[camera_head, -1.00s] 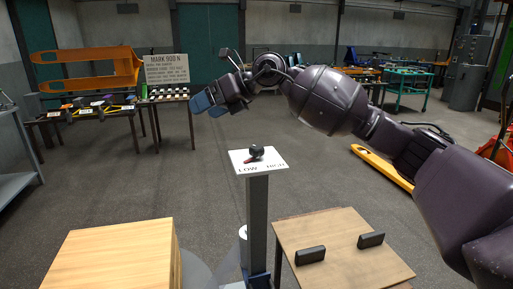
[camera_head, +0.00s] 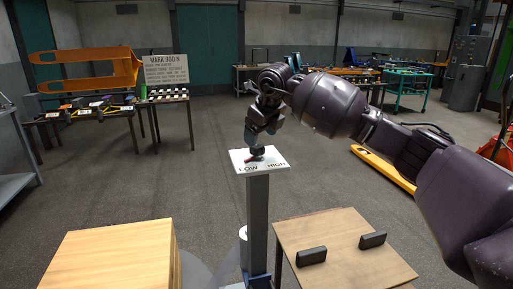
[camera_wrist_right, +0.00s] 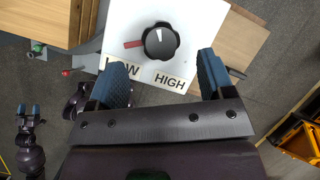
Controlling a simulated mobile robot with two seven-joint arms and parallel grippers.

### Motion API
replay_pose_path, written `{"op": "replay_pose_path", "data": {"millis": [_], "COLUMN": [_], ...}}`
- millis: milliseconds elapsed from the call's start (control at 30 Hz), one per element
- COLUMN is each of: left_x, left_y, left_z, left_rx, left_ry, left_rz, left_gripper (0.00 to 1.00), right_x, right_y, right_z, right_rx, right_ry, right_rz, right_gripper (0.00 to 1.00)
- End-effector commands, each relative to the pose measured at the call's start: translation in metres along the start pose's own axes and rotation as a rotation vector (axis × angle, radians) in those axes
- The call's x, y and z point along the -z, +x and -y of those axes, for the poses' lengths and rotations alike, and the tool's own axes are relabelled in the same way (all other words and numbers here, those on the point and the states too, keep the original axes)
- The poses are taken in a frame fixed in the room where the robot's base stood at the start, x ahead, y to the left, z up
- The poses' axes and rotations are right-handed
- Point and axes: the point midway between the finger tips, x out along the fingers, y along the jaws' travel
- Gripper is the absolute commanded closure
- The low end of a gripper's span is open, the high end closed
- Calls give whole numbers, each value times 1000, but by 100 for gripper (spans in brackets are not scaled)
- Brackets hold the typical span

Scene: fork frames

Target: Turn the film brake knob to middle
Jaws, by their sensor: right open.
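The black round knob (camera_wrist_right: 161,42) with a white mark sits on a white plate (camera_wrist_right: 202,22) lettered LOW and HIGH. A red pointer (camera_wrist_right: 134,44) sticks out on its left, on the LOW side. In the head view the plate (camera_head: 278,163) tops a grey post, and the knob (camera_head: 257,151) is partly hidden by my gripper. My right gripper (camera_head: 254,138) points down just above the knob. In the right wrist view its blue fingers (camera_wrist_right: 160,72) are wide apart with nothing between them; the knob lies beyond the tips. My left gripper (camera_wrist_right: 28,111) shows small, its fingers apart.
A light wooden box (camera_head: 115,255) stands left of the post (camera_head: 258,225). A brown wooden top (camera_head: 345,265) with two black blocks stands to its right. An orange pallet jack (camera_head: 380,167) is farther back on the right. The floor behind the post is clear.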

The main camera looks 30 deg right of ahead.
Motion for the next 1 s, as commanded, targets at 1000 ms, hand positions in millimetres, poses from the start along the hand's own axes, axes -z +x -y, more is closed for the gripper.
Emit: {"op": "replay_pose_path", "data": {"millis": [1000], "left_x": [-4], "left_y": [5], "left_z": [-2], "left_rx": [-3], "left_ry": [-1], "left_rz": [6], "left_gripper": [36], "right_x": [0], "right_y": [51], "right_z": [0], "right_rx": [0], "right_ry": [0], "right_rz": [1], "right_gripper": [63]}}
